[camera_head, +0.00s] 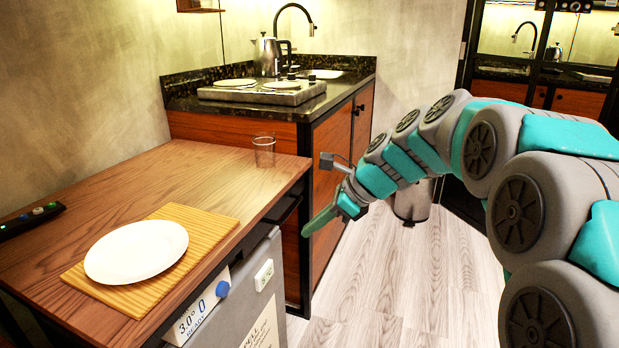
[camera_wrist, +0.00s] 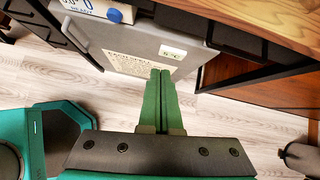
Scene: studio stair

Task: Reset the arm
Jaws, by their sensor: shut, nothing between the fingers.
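My gripper (camera_head: 321,221) is at the end of my grey and teal arm, which reaches in from the right in the head view. Its green fingers point down and to the left, just right of the wooden table's front edge. In the wrist view my gripper (camera_wrist: 160,75) shows its two green fingers pressed together with nothing between them. Beyond the fingertips are the front of a grey appliance (camera_wrist: 150,45) and the pale wood floor (camera_wrist: 60,90).
The wooden table (camera_head: 110,200) holds a white plate (camera_head: 137,251) on a wooden board (camera_head: 205,228), and a clear glass (camera_head: 264,151). A kitchen counter (camera_head: 230,105) with a kettle (camera_head: 267,56) stands behind. A bin (camera_head: 412,205) stands on the floor. Floor (camera_head: 400,280) below my arm is clear.

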